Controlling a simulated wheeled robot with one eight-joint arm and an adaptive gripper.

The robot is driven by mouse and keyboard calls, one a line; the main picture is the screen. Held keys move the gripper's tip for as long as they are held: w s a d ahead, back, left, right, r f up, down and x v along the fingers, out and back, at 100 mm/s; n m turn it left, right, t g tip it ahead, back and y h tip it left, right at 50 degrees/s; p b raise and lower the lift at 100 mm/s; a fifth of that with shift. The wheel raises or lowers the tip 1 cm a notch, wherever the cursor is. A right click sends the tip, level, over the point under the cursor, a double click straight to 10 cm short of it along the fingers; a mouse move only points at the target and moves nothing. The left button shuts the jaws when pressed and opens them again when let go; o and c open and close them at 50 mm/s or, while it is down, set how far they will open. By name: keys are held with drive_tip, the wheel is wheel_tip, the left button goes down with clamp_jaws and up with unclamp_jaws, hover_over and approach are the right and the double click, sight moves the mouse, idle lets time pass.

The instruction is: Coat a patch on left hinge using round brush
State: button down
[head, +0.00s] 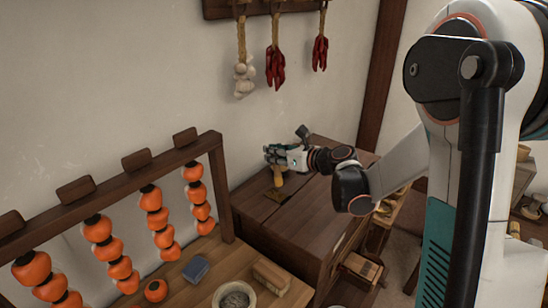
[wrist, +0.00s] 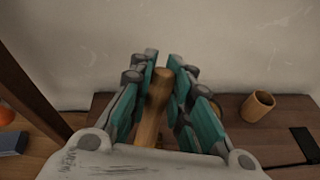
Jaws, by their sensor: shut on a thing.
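My gripper (head: 276,156) is above the dark wooden chest (head: 300,216), near the wall. It is shut on the round brush, whose pale wooden handle (wrist: 151,118) stands between the teal fingers in the wrist view. In the head view the brush (head: 278,177) points down from the fingers to a dark flat plate (head: 277,193) on the lid, which looks like the left hinge. I cannot tell whether the bristles touch it. In the wrist view a second black plate (wrist: 305,143), seemingly the other hinge, lies at the right. The fingers hide the brush's lower end there.
A wooden cup (wrist: 258,106) stands on the chest, right of the fingers. At the left a rack (head: 137,161) of orange fruit stands on a bench, with a blue block (head: 196,269), a wooden block (head: 271,276) and a bowl (head: 235,296). Garlic and peppers (head: 275,67) hang above.

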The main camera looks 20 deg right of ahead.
drive_tip(key=shift+r+p, duration=0.7)
drive_tip(key=shift+r, duration=0.65)
